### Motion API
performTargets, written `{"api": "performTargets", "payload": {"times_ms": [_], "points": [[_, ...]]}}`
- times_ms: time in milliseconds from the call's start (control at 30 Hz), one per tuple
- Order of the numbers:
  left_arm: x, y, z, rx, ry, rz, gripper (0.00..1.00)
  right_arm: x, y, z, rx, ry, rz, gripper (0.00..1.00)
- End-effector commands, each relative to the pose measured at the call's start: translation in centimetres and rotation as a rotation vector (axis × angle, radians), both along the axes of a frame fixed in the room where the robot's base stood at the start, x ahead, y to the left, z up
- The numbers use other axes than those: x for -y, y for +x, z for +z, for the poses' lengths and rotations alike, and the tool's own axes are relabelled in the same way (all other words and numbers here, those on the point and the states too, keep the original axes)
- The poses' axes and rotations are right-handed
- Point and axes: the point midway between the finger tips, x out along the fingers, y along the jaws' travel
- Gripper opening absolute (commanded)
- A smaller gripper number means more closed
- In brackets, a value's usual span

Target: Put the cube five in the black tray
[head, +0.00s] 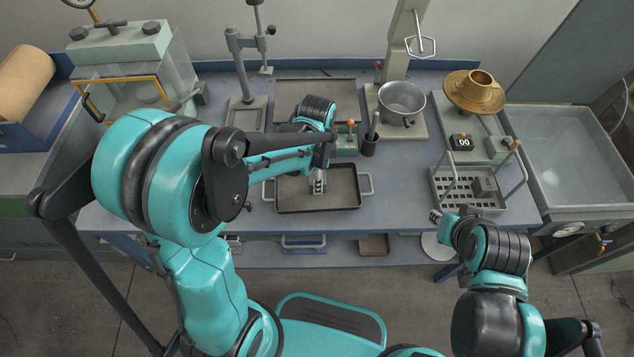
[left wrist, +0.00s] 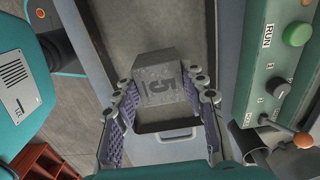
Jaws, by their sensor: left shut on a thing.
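The cube five (left wrist: 162,84) is grey with a dark 5 on its face. In the left wrist view it sits between the two fingers of my left gripper (left wrist: 160,105), which is shut on it. In the head view my left gripper (head: 318,186) points down over the black tray (head: 343,192), inside its rim; the cube is hard to make out there. Whether the cube touches the tray floor, I cannot tell. The tray floor also shows in the left wrist view (left wrist: 125,28). My right gripper (head: 437,215) is in front of the wire rack, its jaw state unclear.
Bench surface is free between tray and rack.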

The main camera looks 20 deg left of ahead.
Motion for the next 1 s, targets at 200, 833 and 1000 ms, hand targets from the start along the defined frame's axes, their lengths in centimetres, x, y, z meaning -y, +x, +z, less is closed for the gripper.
{"api": "performTargets", "payload": {"times_ms": [200, 833, 1000], "points": [[0.0, 0.0, -1.8, 0.000, 0.000, 0.000, 0.03, 0.0, 0.0, -1.0, 0.000, 0.000, 0.000, 0.27], [0.0, 0.0, -2.0, 0.000, 0.000, 0.000, 0.62, 0.0, 0.0, -1.2, 0.000, 0.000, 0.000, 0.27], [0.0, 0.0, -0.9, 0.000, 0.000, 0.000, 0.62, 0.0, 0.0, -0.5, 0.000, 0.000, 0.000, 0.27]]}}
